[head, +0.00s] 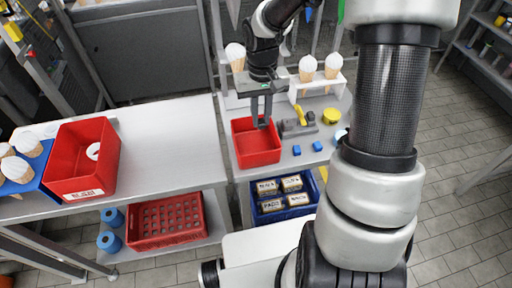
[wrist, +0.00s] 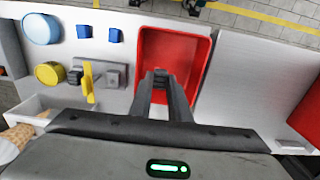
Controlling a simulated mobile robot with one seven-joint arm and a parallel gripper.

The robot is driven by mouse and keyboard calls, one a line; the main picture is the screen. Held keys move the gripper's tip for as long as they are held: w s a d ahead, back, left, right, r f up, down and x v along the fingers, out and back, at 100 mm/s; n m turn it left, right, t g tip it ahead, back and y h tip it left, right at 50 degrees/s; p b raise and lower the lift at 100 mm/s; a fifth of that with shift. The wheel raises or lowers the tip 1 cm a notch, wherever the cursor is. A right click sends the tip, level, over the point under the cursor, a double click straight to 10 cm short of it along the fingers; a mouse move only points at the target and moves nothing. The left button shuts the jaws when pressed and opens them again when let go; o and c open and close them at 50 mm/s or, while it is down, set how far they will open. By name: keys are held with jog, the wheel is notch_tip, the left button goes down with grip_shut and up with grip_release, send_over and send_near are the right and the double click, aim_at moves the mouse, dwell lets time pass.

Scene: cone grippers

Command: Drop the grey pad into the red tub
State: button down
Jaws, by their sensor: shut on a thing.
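My gripper (head: 262,122) hangs fingers-down over the red tub (head: 257,156) on the right-hand counter. In the wrist view the fingertips (wrist: 164,90) show against the inside of this tub (wrist: 190,50). They are shut on a small dark grey piece, the grey pad (wrist: 160,74), seen between the tips. The pad is mostly hidden by the fingers, and in the head view I cannot make it out. The tub's visible floor looks empty. I cannot tell exactly how high the fingertips are over its rim.
Another red tub (head: 103,140) with a white ring stands on the left counter. A grey fixture with a yellow handle (head: 302,116), blue blocks (head: 317,146) and a yellow round (head: 331,116) lie right of the near tub. A white rack (head: 318,84) holds cones behind.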

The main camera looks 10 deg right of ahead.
jog(key=shift+f+b, duration=0.7)
jog(key=shift+f, duration=0.75)
jog(key=c, duration=1.6)
grip_release()
notch_tip(320, 180, up, 18)
jog(key=shift+f+p, duration=0.25)
jog(key=shift+p, duration=0.45)
